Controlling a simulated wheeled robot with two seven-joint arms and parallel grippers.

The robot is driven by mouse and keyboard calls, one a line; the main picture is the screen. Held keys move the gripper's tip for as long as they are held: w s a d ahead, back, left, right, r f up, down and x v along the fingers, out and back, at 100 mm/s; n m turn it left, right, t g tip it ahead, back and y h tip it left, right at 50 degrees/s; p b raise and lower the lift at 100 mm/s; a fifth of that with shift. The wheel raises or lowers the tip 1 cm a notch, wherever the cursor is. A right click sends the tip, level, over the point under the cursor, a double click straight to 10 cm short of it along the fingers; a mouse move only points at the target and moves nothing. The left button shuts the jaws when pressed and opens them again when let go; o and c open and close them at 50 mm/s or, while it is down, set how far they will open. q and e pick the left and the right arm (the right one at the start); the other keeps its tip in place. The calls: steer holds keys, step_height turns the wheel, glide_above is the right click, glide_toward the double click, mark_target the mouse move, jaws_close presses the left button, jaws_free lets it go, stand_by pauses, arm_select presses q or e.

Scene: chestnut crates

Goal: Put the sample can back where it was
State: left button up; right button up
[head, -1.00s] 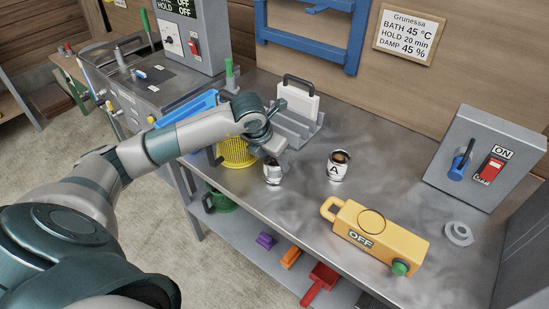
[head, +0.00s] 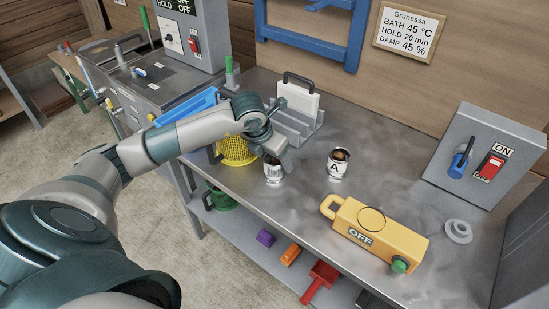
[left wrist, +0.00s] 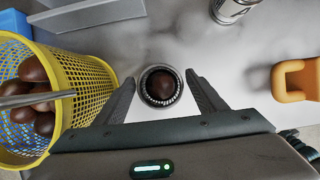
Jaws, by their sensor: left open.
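A small metal can (head: 273,175) with brown chestnuts in it stands upright on the steel bench, beside the yellow basket. My left gripper (head: 282,161) is right at this can. In the left wrist view the can (left wrist: 161,88) lies between the two fingers of the gripper (left wrist: 163,93), which are open with a gap on both sides. A second can (head: 338,166), labelled A, stands upright to the right and holds something brown; its side shows at the top of the left wrist view (left wrist: 232,8). My right gripper is not in view.
The yellow mesh basket (left wrist: 92,85) with chestnuts stands close left of the gripper. A grey rack (head: 298,126) with a white board is behind. A yellow OFF device (head: 375,235), a grey ring (head: 458,233) and a switch box (head: 480,160) are right. The bench between is clear.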

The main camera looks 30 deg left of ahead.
arm_select(q)
steer(key=shift+r, duration=0.1)
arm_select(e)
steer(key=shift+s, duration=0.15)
arm_select(q)
steer(key=shift+r, duration=0.2)
steer(key=b+v, duration=0.2)
steer(key=v, duration=0.9)
steer(key=shift+s+r, duration=0.15)
steer(key=shift+r, duration=0.15)
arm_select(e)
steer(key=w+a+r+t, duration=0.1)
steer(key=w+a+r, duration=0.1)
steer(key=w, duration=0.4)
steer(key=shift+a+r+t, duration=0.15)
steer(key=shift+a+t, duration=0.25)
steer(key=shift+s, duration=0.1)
arm_select(q)
steer(key=shift+f, duration=0.1)
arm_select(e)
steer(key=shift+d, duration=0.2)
